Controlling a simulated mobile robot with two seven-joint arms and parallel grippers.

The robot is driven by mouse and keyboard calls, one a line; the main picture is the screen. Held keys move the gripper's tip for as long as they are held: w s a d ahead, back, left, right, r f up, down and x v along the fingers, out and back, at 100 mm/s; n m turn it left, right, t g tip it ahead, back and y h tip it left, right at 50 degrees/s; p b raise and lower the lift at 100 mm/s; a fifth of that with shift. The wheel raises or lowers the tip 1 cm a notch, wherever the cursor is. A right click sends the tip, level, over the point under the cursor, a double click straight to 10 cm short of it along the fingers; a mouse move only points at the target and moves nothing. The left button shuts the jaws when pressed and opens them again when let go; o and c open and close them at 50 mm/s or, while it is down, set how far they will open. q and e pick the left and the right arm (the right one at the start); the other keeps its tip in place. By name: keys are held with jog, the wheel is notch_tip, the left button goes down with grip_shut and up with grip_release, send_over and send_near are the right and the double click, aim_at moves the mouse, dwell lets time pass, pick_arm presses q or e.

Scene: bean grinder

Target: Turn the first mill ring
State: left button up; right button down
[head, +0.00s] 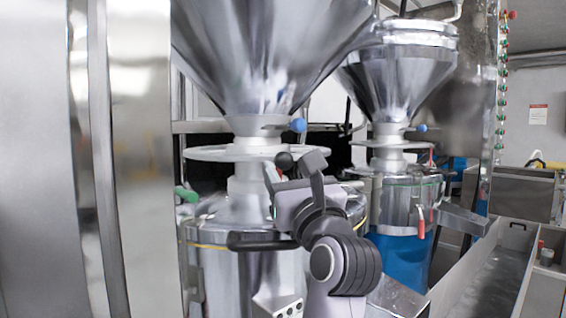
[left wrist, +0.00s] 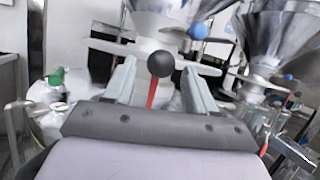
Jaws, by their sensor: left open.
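The nearer mill stands at the centre left of the head view, with a flat pale ring (head: 215,153) under its steel hopper (head: 262,50). A black ball knob (head: 284,160) on a red lever sits by the ring's right front. My left gripper (head: 292,172) is open at the knob. In the left wrist view the knob (left wrist: 160,64) and red lever (left wrist: 152,94) show between the two spread fingers, with the ring (left wrist: 108,47) behind. I cannot tell whether a finger touches the knob. My right gripper is in neither view.
A second mill (head: 400,190) with a blue lower part stands behind to the right. The near mill has a blue knob (head: 298,125) above the ring and a green knob (head: 187,194) at its left. A steel trough (head: 490,285) lies at right.

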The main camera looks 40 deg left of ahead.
aim_at(286, 169)
pick_arm(q)
jog(key=shift+x, duration=1.5)
grip_shut()
jog(key=shift+s+a+p, duration=0.5)
jog(key=shift+s+a, duration=0.05)
jog(key=shift+s, duration=0.3)
grip_release()
jog(key=shift+d+f, duration=0.1)
